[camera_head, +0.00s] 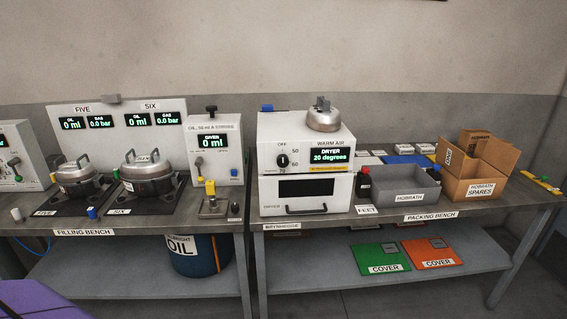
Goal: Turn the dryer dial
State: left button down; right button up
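The white dryer (331,194) stands at the left end of the packing bench. Its black dial (282,161) is on the upper left of the front panel, with marks reading OFF, 50, 60 and 70 around it. The dial's exact pointer direction is too small to tell. The dryer display (329,156) reads 20 degrees. The dryer door with a dark window (306,188) and a black handle looks closed. A metal compressor (323,117) sits on top of the dryer. Neither of my grippers is in view.
The grey Hobrath tray (408,199), a cardboard box (470,187) and small dark bottles (363,184) stand right of the dryer. The oil dispenser (215,150) and two compressors on the filling bench (70,230) stand left. Floor shows below the benches.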

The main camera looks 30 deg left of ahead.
aim_at(282, 161)
jog(key=j+z, duration=0.15)
jog(key=z, duration=0.2)
jog(key=j+z, duration=0.2)
jog(key=z, duration=0.15)
jog(key=j+z, duration=0.15)
jog(key=z, duration=0.2)
jog(key=k+j+z, duration=0.2)
jog(key=j, duration=0.15)
jog(key=j+z, duration=0.15)
jog(key=j, duration=0.2)
jog(key=k+j+z, duration=0.2)
jog(key=j, duration=0.1)
